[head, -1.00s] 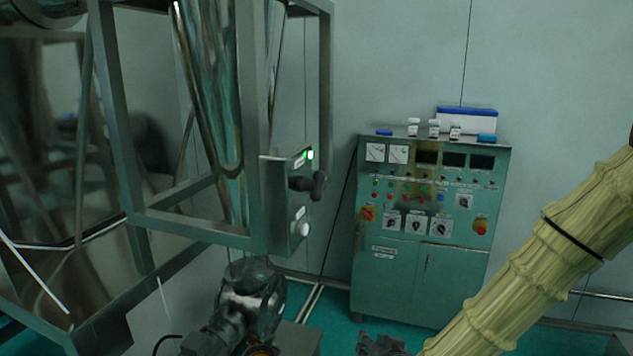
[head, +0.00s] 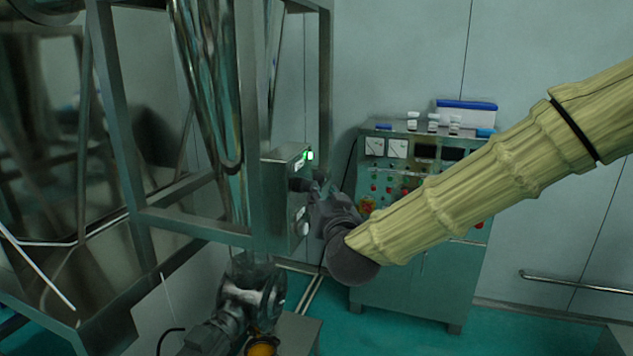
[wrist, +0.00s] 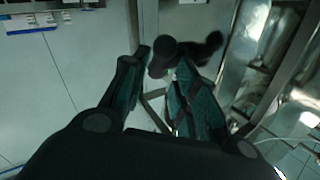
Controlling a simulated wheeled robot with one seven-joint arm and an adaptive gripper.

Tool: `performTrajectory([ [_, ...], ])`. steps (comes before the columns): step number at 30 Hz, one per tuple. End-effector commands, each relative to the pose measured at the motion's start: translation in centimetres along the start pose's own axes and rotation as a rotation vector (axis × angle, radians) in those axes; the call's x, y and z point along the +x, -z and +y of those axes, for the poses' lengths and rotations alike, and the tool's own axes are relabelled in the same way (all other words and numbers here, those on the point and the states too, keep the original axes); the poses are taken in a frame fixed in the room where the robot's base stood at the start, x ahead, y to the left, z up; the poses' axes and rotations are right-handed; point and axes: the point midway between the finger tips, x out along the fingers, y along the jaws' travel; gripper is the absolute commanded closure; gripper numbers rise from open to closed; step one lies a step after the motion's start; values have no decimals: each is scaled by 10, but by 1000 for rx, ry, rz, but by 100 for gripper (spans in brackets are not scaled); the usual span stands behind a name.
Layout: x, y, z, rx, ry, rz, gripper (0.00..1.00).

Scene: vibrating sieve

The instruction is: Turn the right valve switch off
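The black valve switch (head: 298,184) sticks out from a steel control box (head: 273,205) on the metal frame in the head view. My gripper (head: 318,202) is right beside it and hides most of its handle. In the wrist view the black switch (wrist: 205,49) shows at the top, with its rounded handle end between the two fingertips of my gripper (wrist: 158,70). The fingers are apart, the right one close to the handle. I cannot tell whether either finger touches it.
A lit green lamp (head: 309,155) and a pale knob (head: 303,228) are on the same box. The steel frame (head: 190,228) stands to the left. A green control cabinet (head: 425,290) stands behind my arm. A motor-like machine part (head: 245,300) sits below the box.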

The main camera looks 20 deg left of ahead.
Motion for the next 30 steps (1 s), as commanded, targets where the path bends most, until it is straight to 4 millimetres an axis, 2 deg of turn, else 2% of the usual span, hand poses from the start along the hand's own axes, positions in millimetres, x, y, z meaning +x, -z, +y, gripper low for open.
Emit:
performTrajectory([
  [6,32,2,0,0,-1,0,71],
  [12,53,1,0,0,0,-2,71],
  [18,61,0,0,0,0,0,71],
  [26,62,-1,0,0,0,0,71],
  [30,62,-1,0,0,0,-1,95],
])
